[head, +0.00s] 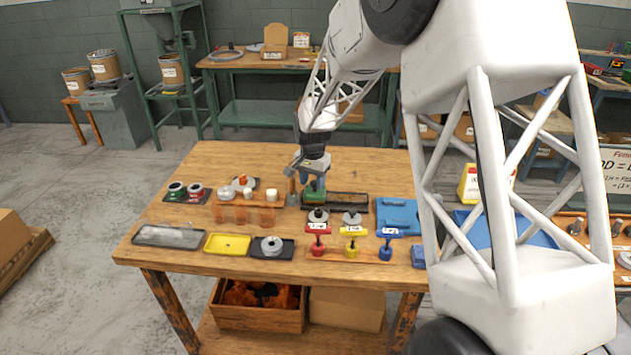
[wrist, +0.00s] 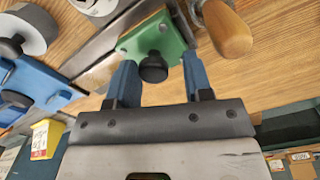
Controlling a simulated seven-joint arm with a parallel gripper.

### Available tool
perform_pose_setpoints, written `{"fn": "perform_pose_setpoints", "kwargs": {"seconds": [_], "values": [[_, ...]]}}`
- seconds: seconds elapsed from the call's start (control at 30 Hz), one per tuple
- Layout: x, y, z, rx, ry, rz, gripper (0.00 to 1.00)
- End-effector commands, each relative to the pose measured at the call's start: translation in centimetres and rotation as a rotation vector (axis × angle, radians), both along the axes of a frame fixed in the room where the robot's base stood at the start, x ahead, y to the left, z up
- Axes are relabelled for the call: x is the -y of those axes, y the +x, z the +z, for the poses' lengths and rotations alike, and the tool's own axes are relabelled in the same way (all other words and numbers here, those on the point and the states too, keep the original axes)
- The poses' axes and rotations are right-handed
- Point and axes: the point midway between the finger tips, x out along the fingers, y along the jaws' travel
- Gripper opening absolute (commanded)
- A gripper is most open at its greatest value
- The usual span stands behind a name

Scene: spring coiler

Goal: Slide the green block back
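The green block (head: 315,195) sits at the left end of a dark rail on the workbench. In the wrist view the green block (wrist: 165,38) has a round black knob (wrist: 153,68) on its near face. My gripper (head: 312,184) is down at the block. In the wrist view its two blue fingers (wrist: 159,62) are spread, with the knob between them and a gap beside the right finger. The fingertips overlap the block's edge; whether they touch it is unclear. Nothing is visibly clamped.
A wooden handle (wrist: 226,30) stands close to the right finger. The dark rail (head: 350,200) runs right from the block. Grey discs (head: 318,216) lie just in front. A blue fixture (head: 398,215) is to the right, and tagged red, yellow and blue handles (head: 352,245) stand at the front.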

Motion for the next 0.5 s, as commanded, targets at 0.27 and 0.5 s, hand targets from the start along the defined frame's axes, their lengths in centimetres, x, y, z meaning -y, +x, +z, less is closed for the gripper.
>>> {"fn": "perform_pose_setpoints", "kwargs": {"seconds": [0.27, 0.5], "values": [[0.16, -0.04, -0.03, -0.002, -0.001, -0.001, 0.57], [0.21, -0.04, 0.37, -0.002, -0.001, -0.001, 0.57]]}}
